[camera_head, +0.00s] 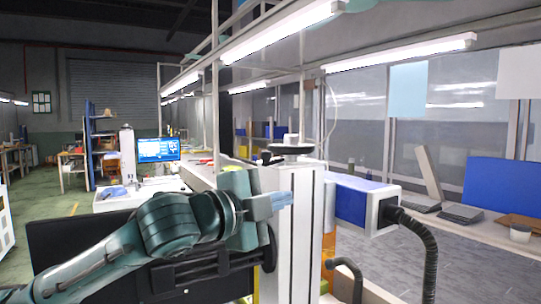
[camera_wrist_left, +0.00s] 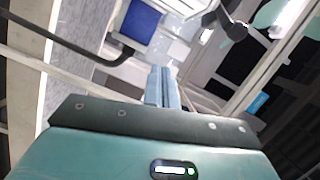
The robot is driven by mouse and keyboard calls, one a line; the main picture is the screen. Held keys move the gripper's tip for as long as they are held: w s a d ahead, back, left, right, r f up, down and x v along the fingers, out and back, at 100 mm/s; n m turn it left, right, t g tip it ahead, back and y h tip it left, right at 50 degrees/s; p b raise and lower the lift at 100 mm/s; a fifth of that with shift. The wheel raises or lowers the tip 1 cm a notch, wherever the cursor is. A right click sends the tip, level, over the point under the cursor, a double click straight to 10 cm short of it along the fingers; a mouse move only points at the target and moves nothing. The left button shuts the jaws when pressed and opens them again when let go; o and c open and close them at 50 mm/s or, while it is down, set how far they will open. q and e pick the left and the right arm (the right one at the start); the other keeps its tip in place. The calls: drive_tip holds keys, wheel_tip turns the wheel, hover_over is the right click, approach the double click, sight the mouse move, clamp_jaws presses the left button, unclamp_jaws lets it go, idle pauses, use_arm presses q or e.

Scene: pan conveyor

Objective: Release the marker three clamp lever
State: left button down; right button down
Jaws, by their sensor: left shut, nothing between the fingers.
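A laser marker with a blue and white box head (camera_head: 365,205) is mounted on a tall white column (camera_head: 306,225). A black handwheel (camera_head: 291,149) tops the column, with a small dark part (camera_head: 268,158) beside it. I cannot tell which part is the clamp lever. My left gripper (camera_head: 284,200) is in front of the column, below the handwheel, its fingers pointing right; contact cannot be told. In the left wrist view its fingers (camera_wrist_left: 163,88) are together and empty. The blue box (camera_wrist_left: 140,21) and dark handwheel (camera_wrist_left: 236,31) lie beyond them. My right gripper is out of view.
A ribbed black hose (camera_head: 424,250) hangs from the marker head. A bench with a laptop (camera_head: 460,213) and a blue panel (camera_head: 497,187) is at right. A lit monitor (camera_head: 159,149) stands at back left. Green floor (camera_head: 45,205) is open at far left.

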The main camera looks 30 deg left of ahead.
sight(270, 157)
use_arm(q)
drive_tip(key=s+a+r+t+y, duration=0.1)
drive_tip(key=s+a+r, duration=0.1)
drive_tip(key=s+r, duration=0.3)
drive_tip(key=shift+m, duration=0.5)
drive_tip(key=w+a+p, duration=0.1)
drive_tip(key=w, duration=0.2)
drive_tip(key=w+a+r+p, duration=0.1)
drive_tip(key=w, duration=0.2)
drive_tip(key=w+a+p, duration=0.1)
drive_tip(key=w+p, duration=0.1)
drive_tip(key=w, duration=0.1)
drive_tip(key=shift+w+r, duration=0.2)
drive_tip(key=shift+w, duration=0.2)
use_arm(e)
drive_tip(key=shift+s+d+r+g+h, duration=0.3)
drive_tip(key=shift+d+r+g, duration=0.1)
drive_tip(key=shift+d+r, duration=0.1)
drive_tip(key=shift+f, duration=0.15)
